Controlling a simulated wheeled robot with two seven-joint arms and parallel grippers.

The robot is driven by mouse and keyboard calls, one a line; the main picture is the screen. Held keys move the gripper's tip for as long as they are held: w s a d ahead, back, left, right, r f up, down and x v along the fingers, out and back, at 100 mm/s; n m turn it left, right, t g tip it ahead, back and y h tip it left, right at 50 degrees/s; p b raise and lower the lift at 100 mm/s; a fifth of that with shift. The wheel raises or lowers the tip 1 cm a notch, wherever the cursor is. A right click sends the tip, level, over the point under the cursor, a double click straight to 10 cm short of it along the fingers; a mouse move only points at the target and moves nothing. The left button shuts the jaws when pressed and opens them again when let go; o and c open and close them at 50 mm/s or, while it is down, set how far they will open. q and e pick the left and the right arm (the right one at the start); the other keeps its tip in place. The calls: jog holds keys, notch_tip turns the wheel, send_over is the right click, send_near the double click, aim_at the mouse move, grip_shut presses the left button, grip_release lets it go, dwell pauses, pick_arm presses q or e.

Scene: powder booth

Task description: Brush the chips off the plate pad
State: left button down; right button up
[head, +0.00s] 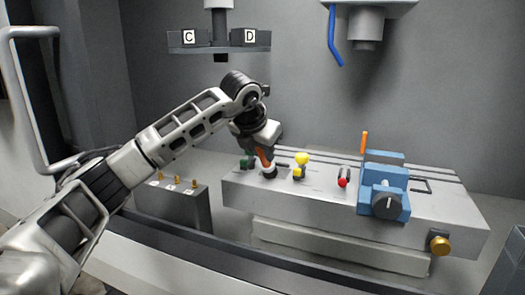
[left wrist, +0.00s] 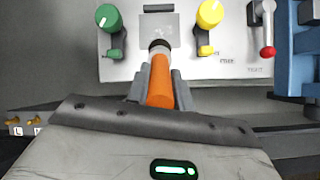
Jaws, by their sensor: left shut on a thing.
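My left gripper (head: 266,150) is shut on a brush with an orange handle (left wrist: 160,82). The brush (head: 264,161) points down at the left part of the grey machine table (head: 235,190). In the left wrist view its dark bristle end (left wrist: 160,45) is over the near left part of a grey square pad (left wrist: 174,30); I cannot tell whether it touches. The pad lies between a green knob (left wrist: 110,22) and a yellow knob (left wrist: 209,14). My right gripper is not in view.
Right of the yellow knob are a red-ball lever (head: 342,183) and a blue vise (head: 385,185) with an orange upright handle. A grey block (head: 180,208) with several brass pegs stands left of the table. Boxes marked C and D (head: 249,37) hang above.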

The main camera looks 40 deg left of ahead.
pick_arm(q)
jog(key=shift+f+b, duration=0.3)
jog(key=shift+f, duration=0.1)
jog(key=shift+r, duration=0.1)
jog(key=shift+w+a+r+p, duration=0.1)
jog(key=shift+w+r+p, duration=0.05)
jog(key=shift+w+p, duration=0.45)
jog(key=shift+w+a+p, duration=0.15)
jog(key=shift+w+p, duration=0.4)
jog(key=shift+w, duration=0.1)
jog(key=shift+w+a, duration=0.15)
jog(key=shift+w, duration=0.3)
jog(key=shift+w+a+p, duration=0.2)
jog(key=shift+w+p, duration=0.75)
jog(key=shift+w, duration=0.05)
jog(key=shift+w+a+f, duration=0.1)
jog(key=shift+w+f, duration=0.1)
jog(key=shift+w, duration=0.2)
jog(key=shift+f+p, duration=0.1)
jog(key=shift+p, duration=0.2)
